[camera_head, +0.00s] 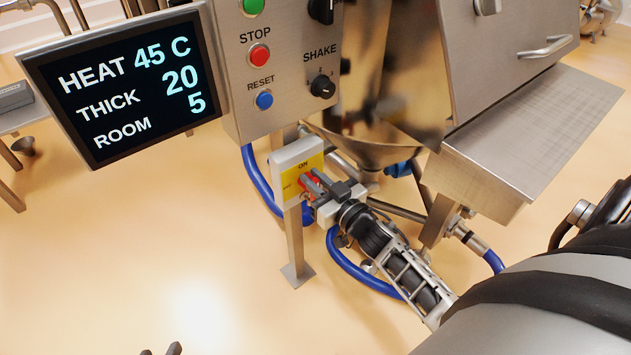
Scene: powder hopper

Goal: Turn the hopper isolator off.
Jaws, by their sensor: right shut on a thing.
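The hopper isolator (289,162) is a pale box with a yellow face on a steel post, below the control panel. The word ON shows at the top of the yellow face, and smaller lettering at its left is hard to read. My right gripper (313,186) reaches in from the lower right and is shut on the isolator's red handle (304,183). The fingers cover much of the handle, so its exact angle is hard to tell. Two dark fingertips of my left gripper (161,350) show at the bottom edge, apart, with nothing seen between them.
The control panel (285,60) with green, red and blue buttons and black knobs stands above the isolator. A display (128,85) reads HEAT 45 C, THICK 20, ROOM 5. The steel hopper (365,150) and blue hoses (350,272) are close by. Floor at lower left is clear.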

